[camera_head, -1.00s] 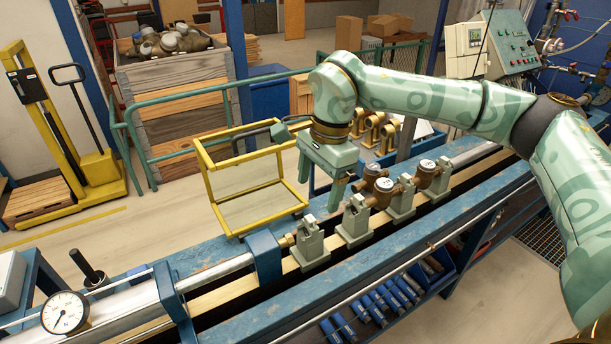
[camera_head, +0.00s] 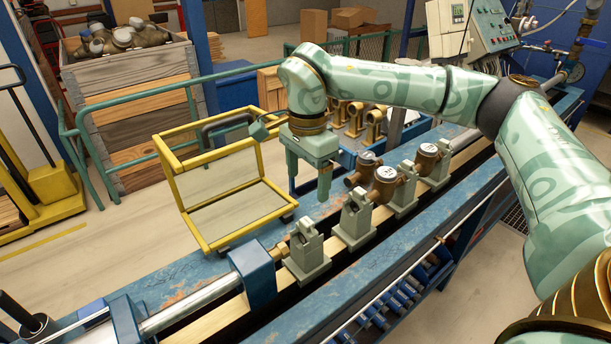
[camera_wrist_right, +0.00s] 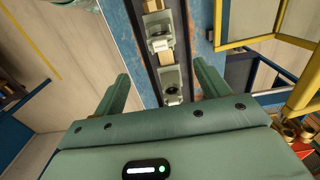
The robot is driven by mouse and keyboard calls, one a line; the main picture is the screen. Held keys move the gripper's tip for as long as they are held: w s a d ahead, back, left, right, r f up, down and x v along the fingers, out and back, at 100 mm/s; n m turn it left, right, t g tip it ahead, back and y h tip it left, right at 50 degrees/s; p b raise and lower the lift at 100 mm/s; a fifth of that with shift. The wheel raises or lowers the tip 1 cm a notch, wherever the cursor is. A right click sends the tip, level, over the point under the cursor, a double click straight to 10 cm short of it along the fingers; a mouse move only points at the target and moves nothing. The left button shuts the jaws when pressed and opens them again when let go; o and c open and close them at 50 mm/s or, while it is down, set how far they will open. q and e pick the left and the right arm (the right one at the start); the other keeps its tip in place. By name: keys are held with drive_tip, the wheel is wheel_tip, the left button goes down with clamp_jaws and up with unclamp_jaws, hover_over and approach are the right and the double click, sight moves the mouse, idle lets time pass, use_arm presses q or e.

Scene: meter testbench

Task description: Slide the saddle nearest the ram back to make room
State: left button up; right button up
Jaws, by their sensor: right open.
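The saddle nearest the ram (camera_head: 306,254) is a grey-green block on the bench rails, just right of the ram's blue bracket (camera_head: 254,274). The ram (camera_head: 190,312) is a bright steel shaft coming from the lower left. A second saddle (camera_head: 355,222) and further ones stand up the rail to the right. My right gripper (camera_head: 308,188) points down, open and empty, above and behind the nearest saddle and apart from it. In the right wrist view, two saddles (camera_wrist_right: 159,28) (camera_wrist_right: 171,84) show on the rail beyond and between the open fingers (camera_wrist_right: 161,70). My left gripper is not in view.
Brass meters (camera_head: 385,180) sit right of the gripper by the farther saddles.

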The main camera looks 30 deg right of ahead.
sight(301, 237)
wheel_tip(301, 237, down, 16)
drive_tip(key=b, duration=0.3)
drive_tip(key=shift+f, duration=0.25)
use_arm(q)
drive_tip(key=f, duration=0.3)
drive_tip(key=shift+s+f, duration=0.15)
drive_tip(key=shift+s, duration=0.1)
use_arm(e)
drive_tip(key=c, duration=1.6)
drive_tip(key=shift+a+r, duration=0.1)
drive_tip(key=shift+a, duration=0.75)
drive_tip(key=shift+a+p, duration=0.5)
drive_tip(key=shift+a, duration=0.55)
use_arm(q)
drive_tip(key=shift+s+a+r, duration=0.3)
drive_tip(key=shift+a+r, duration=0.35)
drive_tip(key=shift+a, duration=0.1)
